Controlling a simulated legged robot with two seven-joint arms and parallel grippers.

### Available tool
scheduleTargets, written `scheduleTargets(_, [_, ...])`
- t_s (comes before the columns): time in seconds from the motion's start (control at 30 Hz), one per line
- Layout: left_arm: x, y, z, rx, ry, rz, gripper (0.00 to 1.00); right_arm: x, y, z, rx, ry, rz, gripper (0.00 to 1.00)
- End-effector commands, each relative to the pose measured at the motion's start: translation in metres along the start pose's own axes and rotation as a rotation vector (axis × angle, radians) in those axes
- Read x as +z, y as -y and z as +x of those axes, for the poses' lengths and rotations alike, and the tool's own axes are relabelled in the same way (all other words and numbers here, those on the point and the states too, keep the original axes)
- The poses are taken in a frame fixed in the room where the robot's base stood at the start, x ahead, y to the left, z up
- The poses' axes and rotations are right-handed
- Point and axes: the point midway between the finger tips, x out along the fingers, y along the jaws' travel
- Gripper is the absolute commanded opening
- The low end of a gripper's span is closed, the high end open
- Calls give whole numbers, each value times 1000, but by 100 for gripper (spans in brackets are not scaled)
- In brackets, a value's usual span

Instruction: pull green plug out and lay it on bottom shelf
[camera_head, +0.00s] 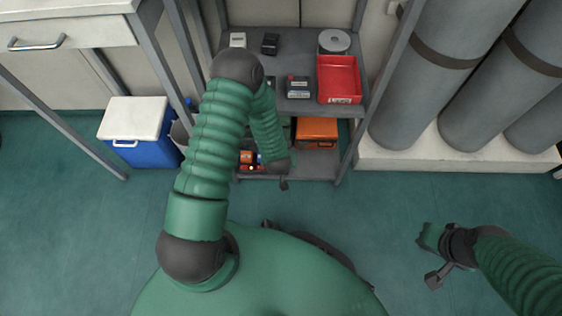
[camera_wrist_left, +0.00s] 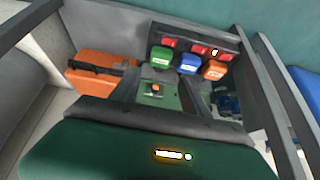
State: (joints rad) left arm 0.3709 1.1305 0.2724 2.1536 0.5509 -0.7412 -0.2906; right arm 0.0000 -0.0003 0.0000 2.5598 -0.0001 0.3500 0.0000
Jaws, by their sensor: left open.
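The green plug (camera_wrist_left: 160,57) sits at a dark panel (camera_wrist_left: 197,35) with red sockets, beside a blue plug (camera_wrist_left: 189,65) and an orange plug (camera_wrist_left: 214,69). In the head view, the orange plug (camera_head: 246,157) and part of the blue plug show low in the rack; my arm hides the green plug. My left gripper (camera_head: 283,180) is open at the front of the bottom shelf (camera_head: 315,165), right of the plugs. My right gripper (camera_head: 432,256) is open and empty over the floor.
An orange case (camera_head: 316,132) stands on the bottom shelf. The upper shelf holds a red bin (camera_head: 339,80), a grey roll (camera_head: 334,41) and small devices. Rack posts flank the shelves. A blue cooler (camera_head: 140,133) stands left, grey cylinders (camera_head: 430,70) right. Some bare bottom shelf shows in front of the case.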

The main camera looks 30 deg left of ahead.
Motion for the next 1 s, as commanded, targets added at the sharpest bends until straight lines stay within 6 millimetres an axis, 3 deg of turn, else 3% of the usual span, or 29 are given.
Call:
scheduleTargets(0.03, [5,0,20,-1,0,-3,55,4,0,16,0,0,0,0])
scheduleTargets(0.1, [4,0,37,0,-1,-3,55,6,0,26,0,1,0,0])
scheduleTargets(0.4, [3,0,100,1,0,-2,55,16,0,65,0,1,0,0])
scheduleTargets(0.57, [1,0,112,1,0,0,55,17,0,71,0,1,0,0])
scheduleTargets(0.83, [0,0,112,1,0,0,55,17,0,70,0,1,0,0])
scheduleTargets(1.0, [0,0,112,1,0,0,34,17,0,70,0,1,0,0])
